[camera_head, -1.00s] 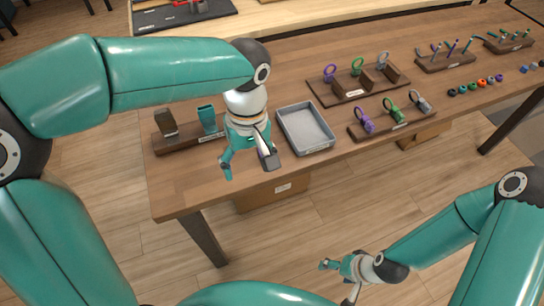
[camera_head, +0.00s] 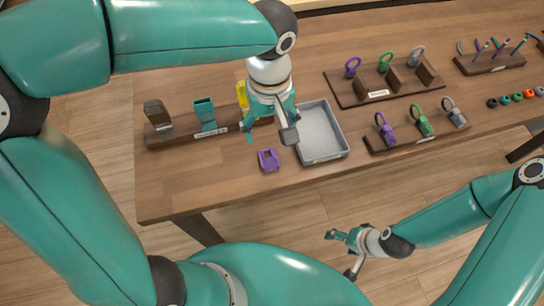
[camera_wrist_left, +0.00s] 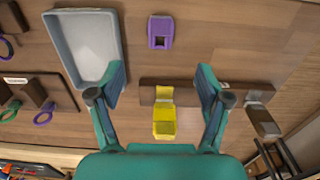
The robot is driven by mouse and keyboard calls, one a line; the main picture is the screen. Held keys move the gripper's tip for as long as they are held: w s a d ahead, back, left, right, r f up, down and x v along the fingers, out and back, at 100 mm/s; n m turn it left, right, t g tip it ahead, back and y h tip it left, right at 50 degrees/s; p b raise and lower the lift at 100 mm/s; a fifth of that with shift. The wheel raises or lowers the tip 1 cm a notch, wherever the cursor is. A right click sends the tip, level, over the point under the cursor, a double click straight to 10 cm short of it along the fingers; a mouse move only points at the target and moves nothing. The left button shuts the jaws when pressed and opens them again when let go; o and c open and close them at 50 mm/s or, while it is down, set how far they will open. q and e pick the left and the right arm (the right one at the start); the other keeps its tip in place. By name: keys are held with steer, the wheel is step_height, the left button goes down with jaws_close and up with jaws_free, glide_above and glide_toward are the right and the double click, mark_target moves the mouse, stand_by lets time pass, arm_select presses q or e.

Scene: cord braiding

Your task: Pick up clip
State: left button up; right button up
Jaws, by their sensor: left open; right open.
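A purple clip (camera_head: 268,160) lies on the table in front of the clip rack (camera_head: 160,143); it also shows at the top of the left wrist view (camera_wrist_left: 160,31). The rack holds a brown clip (camera_head: 157,114), a teal clip (camera_head: 204,114) and a yellow clip (camera_head: 242,94), the last partly hidden by my left gripper. My left gripper (camera_head: 269,132) is open and empty above the table between the rack and the tray. In the left wrist view the yellow clip (camera_wrist_left: 164,115) appears between its fingers. My right gripper (camera_head: 342,253) is open and empty in front of the table.
A grey tray (camera_head: 343,151) stands right of my left gripper and looks empty. Two racks with ringed tools (camera_head: 378,148) (camera_head: 350,100) stand further right, with small coloured beads (camera_head: 517,97) beyond. The table's front left is clear.

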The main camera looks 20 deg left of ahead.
arm_select(q)
glide_above(270, 162)
steer(key=f, duration=0.8)
steer(key=shift+w, duration=0.25)
steer(key=shift+s+f, duration=0.2)
steer(key=shift+f, duration=2.35)
steer(key=c, duration=0.8)
